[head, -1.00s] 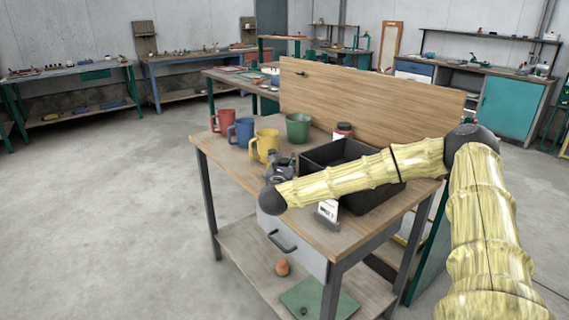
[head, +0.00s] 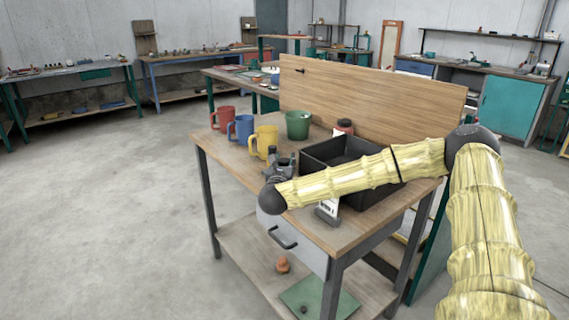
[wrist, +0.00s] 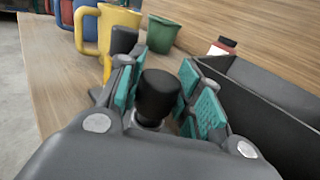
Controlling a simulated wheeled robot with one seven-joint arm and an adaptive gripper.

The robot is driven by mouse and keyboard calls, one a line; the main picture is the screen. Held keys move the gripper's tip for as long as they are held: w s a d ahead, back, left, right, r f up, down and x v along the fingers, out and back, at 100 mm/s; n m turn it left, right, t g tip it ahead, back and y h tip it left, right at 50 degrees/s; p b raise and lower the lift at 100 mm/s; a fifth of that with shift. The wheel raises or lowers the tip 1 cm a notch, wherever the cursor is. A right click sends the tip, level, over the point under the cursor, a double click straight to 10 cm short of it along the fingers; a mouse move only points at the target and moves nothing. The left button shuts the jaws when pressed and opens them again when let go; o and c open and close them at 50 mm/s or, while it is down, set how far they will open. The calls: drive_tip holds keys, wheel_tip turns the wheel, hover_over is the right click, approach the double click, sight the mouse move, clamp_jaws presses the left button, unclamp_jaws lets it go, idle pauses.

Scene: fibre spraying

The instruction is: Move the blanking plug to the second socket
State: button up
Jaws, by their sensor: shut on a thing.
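My gripper (head: 278,164) is over the workbench top, near its front edge and beside the yellow mug. In the wrist view its teal-padded fingers (wrist: 160,95) are closed around a black, round-topped piece with a metal collar below, which I take to be the blanking plug (wrist: 158,92). The plug stands roughly upright between the pads. Its lower end is hidden by my gripper. I cannot make out the second socket in either view.
A black open bin (head: 318,168) stands right of my gripper. A yellow mug (head: 264,141), blue mug (head: 242,129), red mug (head: 222,119) and green pot (head: 298,124) stand to the left and behind.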

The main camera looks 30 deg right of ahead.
drive_tip(key=shift+f+b, duration=0.75)
drive_tip(key=shift+b, duration=0.1)
drive_tip(key=o, duration=1.1)
drive_tip(key=shift+o, duration=0.2)
drive_tip(key=v, duration=1.2)
